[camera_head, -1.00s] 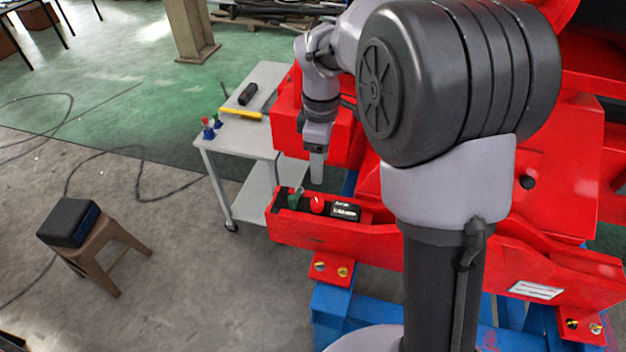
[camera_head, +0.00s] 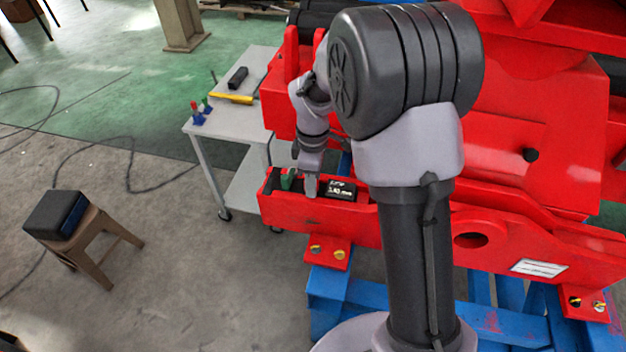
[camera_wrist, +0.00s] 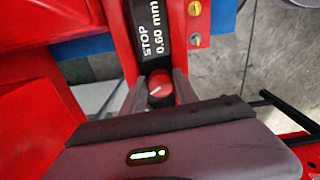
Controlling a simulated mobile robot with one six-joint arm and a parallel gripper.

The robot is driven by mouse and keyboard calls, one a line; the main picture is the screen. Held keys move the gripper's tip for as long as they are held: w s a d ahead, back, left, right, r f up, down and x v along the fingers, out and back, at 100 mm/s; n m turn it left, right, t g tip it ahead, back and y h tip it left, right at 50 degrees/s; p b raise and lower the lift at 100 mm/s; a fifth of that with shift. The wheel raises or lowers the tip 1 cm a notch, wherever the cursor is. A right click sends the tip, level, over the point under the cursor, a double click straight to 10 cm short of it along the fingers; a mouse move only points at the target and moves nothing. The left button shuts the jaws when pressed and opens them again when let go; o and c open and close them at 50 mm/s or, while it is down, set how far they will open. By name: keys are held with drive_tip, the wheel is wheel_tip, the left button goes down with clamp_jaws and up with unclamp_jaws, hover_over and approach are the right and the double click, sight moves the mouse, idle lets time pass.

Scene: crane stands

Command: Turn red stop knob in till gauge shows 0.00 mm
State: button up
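The red stop knob (camera_wrist: 160,86) sits at the near end of the black gauge in the wrist view. The gauge (camera_wrist: 152,35) is labelled STOP and appears to read 0.60 mm; in the head view its display (camera_head: 341,190) is too small to read surely. My gripper (camera_wrist: 160,79) has one finger on each side of the knob, with what look like narrow gaps between them, so it appears open around it. In the head view my gripper (camera_head: 311,188) is down at the red beam's recess, left of the gauge, and hides the knob.
A green part (camera_head: 288,179) stands in the recess just left of my gripper. The red beam wall (camera_head: 300,208) runs in front. A grey cart (camera_head: 228,125) with tools stands behind left. A stool (camera_head: 100,245) bearing a black box is at the left.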

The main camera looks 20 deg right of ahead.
clamp_jaws()
drive_tip(key=shift+m, duration=0.3)
drive_tip(key=m, duration=0.5)
drive_tip(key=shift+a, duration=0.1)
drive_tip(key=m, duration=0.5)
drive_tip(key=shift+s+m, duration=0.1)
drive_tip(key=shift+m, duration=0.3)
drive_tip(key=m+b, duration=0.1)
drive_tip(key=m, duration=0.5)
drive_tip(key=shift+a, duration=0.15)
drive_tip(key=m+b, duration=0.1)
drive_tip(key=m, duration=0.5)
drive_tip(key=shift+a+b, duration=0.1)
drive_tip(key=shift+b, duration=0.25)
drive_tip(key=shift+m, duration=0.3)
